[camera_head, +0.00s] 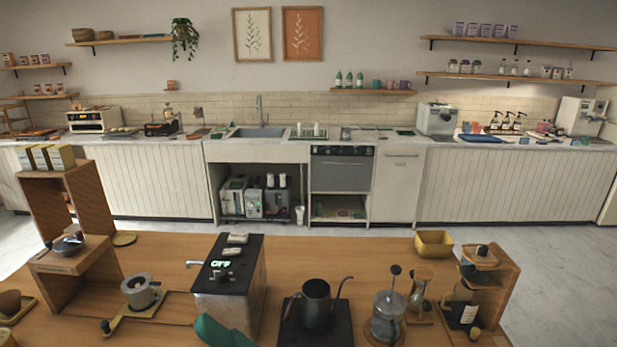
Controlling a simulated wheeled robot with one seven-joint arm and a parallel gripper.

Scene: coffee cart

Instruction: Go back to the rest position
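My gripper and arm cannot be made out in the head view. The wooden coffee cart (390,250) spreads across the bottom of the picture. On it stand a dark kettle (316,306) on a black square base, a glass press (387,315) to its right, and a black-topped machine (229,275) with a lit display to its left. A teal item (218,333) sits at the bottom edge, partly cut off, and I cannot tell what it is.
A wooden shelf unit (80,205) with yellow boxes rises at the cart's left. A smaller wooden stand (508,278) and a yellow bin (434,243) are at the right. Open floor (555,255) separates the cart from the back counter (480,185).

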